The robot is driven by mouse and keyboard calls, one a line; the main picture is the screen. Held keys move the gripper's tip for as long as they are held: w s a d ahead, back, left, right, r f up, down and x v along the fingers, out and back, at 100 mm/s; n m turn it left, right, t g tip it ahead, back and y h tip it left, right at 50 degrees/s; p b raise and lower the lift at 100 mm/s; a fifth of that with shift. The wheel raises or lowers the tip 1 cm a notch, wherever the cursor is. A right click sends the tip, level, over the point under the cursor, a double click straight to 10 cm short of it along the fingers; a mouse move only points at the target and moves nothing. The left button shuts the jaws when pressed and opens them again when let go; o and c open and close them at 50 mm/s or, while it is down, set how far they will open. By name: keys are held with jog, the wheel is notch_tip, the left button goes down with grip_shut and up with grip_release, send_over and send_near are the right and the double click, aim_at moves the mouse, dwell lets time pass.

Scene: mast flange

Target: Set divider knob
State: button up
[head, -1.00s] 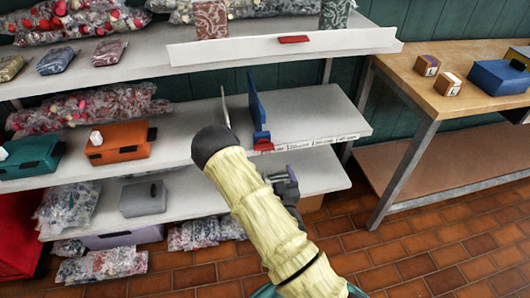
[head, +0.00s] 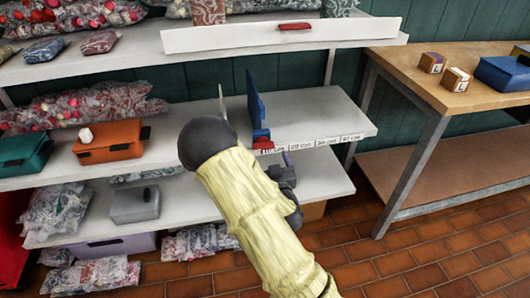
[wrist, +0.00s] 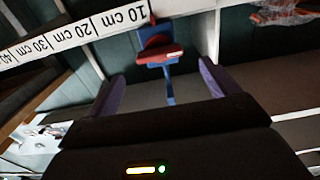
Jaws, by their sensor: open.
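The blue divider (head: 256,105) stands upright on the middle shelf, with its red knob (head: 263,145) at the shelf's front edge. The knob also shows in the wrist view (wrist: 158,50), by the 10 cm end of the white scale strip (wrist: 85,32). My gripper (wrist: 160,72) is open, its two purple fingers spread. The knob appears between and beyond the fingertips, with no contact visible. In the head view my gripper (head: 286,165) is below and right of the knob, partly hidden by my arm.
The scale strip runs right from the knob along the shelf edge. A grey plate (head: 223,102) stands left of the divider. Orange (head: 108,143) and green boxes sit further left. A red piece (head: 295,27) is on the upper shelf's white front. A wooden table (head: 450,95) stands right.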

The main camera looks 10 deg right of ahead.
aim_at(264, 148)
jog(key=w, duration=0.5)
jog(key=shift+w, duration=0.4)
jog(key=c, duration=1)
